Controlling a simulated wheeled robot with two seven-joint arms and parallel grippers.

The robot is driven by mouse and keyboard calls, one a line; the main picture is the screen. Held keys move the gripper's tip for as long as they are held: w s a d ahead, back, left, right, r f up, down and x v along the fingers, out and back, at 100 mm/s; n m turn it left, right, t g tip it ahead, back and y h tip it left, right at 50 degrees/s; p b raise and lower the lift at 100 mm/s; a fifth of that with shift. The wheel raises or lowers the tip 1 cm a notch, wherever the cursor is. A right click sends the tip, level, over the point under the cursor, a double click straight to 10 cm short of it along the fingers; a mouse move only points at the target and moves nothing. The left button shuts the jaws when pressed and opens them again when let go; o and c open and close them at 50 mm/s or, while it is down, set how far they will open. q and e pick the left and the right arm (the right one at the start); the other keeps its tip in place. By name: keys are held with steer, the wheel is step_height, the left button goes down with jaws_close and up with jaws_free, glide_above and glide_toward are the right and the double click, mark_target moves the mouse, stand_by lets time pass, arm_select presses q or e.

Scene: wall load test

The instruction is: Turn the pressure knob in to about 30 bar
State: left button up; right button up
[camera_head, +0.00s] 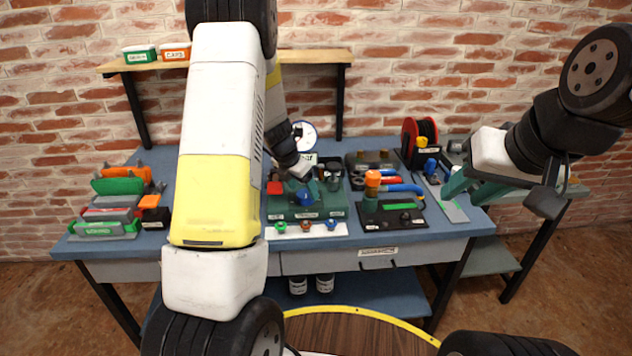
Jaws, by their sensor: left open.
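A green test pump unit (281,202) stands at the middle of the blue bench. A blue knob (306,198) sits on its front, and a red knob (274,188) is at its left. I cannot read which is the pressure knob. A round white gauge (305,133) stands behind, partly hidden by my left arm; its needle is too small to read. My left gripper (299,176) is open just above and behind the blue knob; whether it touches anything is unclear. My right gripper (462,186) hangs over the bench's right end, away from the pump; its jaw gap is unclear.
Small coloured valves (306,227) lie on a white strip before the pump. An orange-knobbed block (389,211) with red and blue handles is right of it. A red hose reel (420,138) stands behind. Green and orange holders (117,187) fill the left end.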

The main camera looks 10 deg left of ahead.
arm_select(q)
steer(key=shift+x, duration=1.3)
steer(key=c, duration=1.4)
steer(key=shift+a, duration=0.1)
